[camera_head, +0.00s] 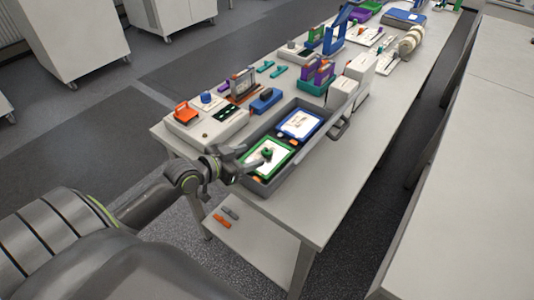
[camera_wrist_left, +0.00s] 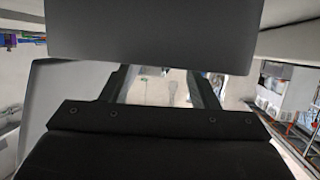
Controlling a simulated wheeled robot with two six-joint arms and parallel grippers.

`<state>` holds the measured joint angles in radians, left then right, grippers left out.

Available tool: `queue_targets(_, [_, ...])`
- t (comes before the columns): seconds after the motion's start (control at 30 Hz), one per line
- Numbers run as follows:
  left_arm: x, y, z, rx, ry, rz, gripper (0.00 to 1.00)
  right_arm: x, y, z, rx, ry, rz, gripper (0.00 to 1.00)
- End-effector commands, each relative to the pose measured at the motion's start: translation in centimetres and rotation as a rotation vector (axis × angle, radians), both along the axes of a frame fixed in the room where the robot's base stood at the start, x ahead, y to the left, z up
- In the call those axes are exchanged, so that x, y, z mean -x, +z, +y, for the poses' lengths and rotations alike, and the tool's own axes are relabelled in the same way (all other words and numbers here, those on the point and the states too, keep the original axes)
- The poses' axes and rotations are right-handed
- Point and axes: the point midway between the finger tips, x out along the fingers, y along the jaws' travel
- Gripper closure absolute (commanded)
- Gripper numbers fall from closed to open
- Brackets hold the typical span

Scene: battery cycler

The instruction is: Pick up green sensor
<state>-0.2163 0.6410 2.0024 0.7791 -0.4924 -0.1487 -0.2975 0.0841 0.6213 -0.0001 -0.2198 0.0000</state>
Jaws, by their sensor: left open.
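A green-framed tray with a white face (camera_head: 284,158) lies in the near half of a grey bin on the table. A small dark green piece (camera_head: 267,154), which may be the green sensor, shows on its white face. My left gripper (camera_head: 252,164) is open at the near left edge of the green frame, close to the small green piece. I cannot tell whether it touches anything. In the left wrist view, the open fingers (camera_wrist_left: 163,90) have a gap with a pale background and no clear object between them. My right gripper is not in view.
A blue-framed tray (camera_head: 300,124) lies in the far half of the grey bin (camera_head: 262,189). A white unit with an orange part (camera_head: 186,113) stands left of the bin. White boxes (camera_head: 357,70) and coloured racks stand behind. The table's right front (camera_head: 315,205) is clear.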

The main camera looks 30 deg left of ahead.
Motion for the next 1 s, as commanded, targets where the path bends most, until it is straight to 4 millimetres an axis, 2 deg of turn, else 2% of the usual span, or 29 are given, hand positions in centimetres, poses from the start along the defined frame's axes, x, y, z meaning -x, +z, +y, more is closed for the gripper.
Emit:
queue_targets(0.27, [-1.7, -0.5, -0.5, 0.002, 0.001, 0.001, 0.46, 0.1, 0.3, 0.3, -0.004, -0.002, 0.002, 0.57])
queue_targets(0.6, [-5.2, -2.1, -1.5, 0.001, -0.001, 0.000, 0.46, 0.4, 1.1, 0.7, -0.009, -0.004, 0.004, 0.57])
queue_targets(0.87, [-5.5, -2.3, -1.6, -0.001, -0.001, 0.001, 0.46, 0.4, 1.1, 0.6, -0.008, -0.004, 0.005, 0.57])
queue_targets(0.9, [-5.5, -2.3, -1.6, -0.001, -0.001, 0.001, 0.47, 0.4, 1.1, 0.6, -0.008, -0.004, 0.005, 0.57])
queue_targets(1.0, [-5.5, -2.3, -1.6, -0.001, -0.001, 0.001, 0.60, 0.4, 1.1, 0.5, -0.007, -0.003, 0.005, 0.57])
